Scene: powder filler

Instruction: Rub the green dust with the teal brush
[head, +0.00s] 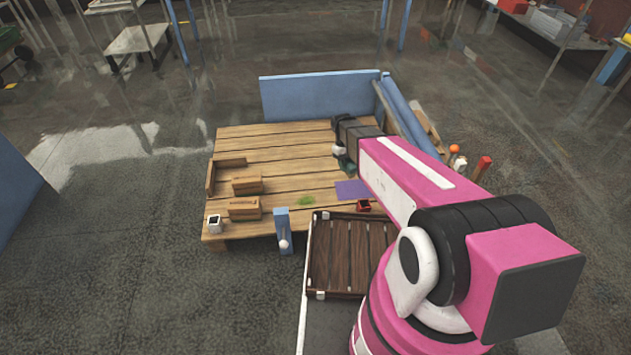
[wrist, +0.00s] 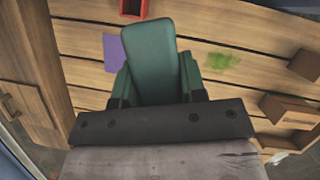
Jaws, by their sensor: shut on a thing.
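The teal brush (wrist: 155,58) is held between the fingers of my gripper (wrist: 155,90) in the wrist view. In the head view the brush (head: 346,165) shows small below my gripper (head: 341,150), over the right part of the wooden table (head: 280,150). The green dust (head: 306,200) is a flat patch on the planks near the table's front. It also shows in the wrist view (wrist: 221,61), to the right of the brush and apart from it. The brush's working end and its height above the table are hard to tell.
A purple patch (head: 353,190) and a red open box (head: 363,206) lie right of the dust. Cardboard boxes (head: 244,208) and a white box (head: 214,224) stand at left. A blue post (head: 282,225) is at the front edge, a blue panel (head: 318,97) at the back.

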